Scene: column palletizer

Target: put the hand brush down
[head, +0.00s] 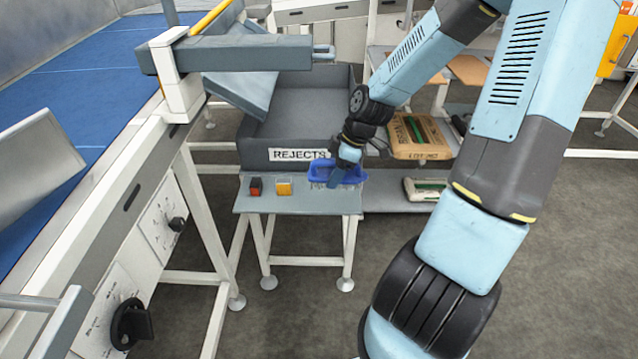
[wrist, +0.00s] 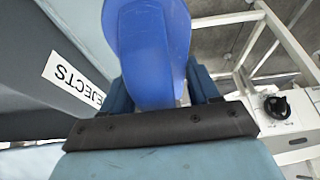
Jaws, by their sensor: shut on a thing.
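The blue hand brush (head: 318,171) is at the right part of the small grey table (head: 240,200) in the head view, with pale bristles at its lower side. I cannot tell whether the bristles touch the tabletop. My gripper (head: 340,173) is shut on the brush from the right and hides part of it. In the wrist view the smooth blue brush (wrist: 150,45) fills the space between the two fingers of my gripper (wrist: 158,92); the bristles are hidden there.
A red and black block (head: 255,187) and a yellow block (head: 284,188) stand on the table's left half. The grey REJECTS bin (head: 262,157) is right behind the table. A rack with a brown sack (head: 419,148) stands to the right.

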